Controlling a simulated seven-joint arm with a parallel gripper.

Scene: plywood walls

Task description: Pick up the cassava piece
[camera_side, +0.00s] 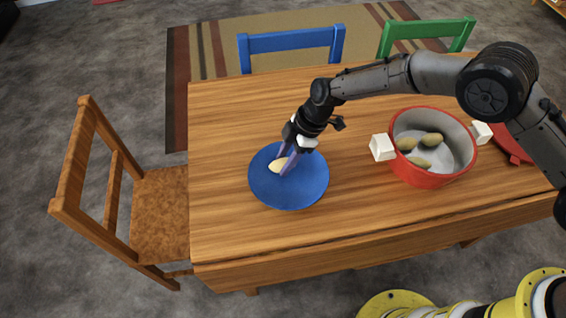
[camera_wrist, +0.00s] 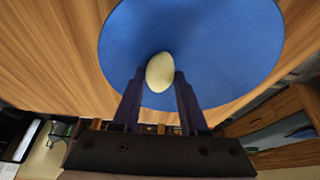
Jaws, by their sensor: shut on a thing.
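The cassava piece (camera_side: 277,165) is a pale, oval, cream-coloured lump over the left-middle of the round blue plate (camera_side: 296,192). My gripper (camera_side: 285,160) reaches down from the upper right and is shut on the piece. In the wrist view the piece (camera_wrist: 160,71) sits between the tips of the two dark fingers (camera_wrist: 160,86), with the blue plate (camera_wrist: 225,45) behind it. I cannot tell whether the piece still touches the plate.
A red pot (camera_side: 432,180) with white handles stands to the right, holding several greenish-brown lumps (camera_side: 432,139). A red object (camera_side: 515,150) lies partly hidden behind my arm. The wooden table (camera_side: 225,230) is clear left of and in front of the plate. Chairs (camera_side: 160,210) stand around it.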

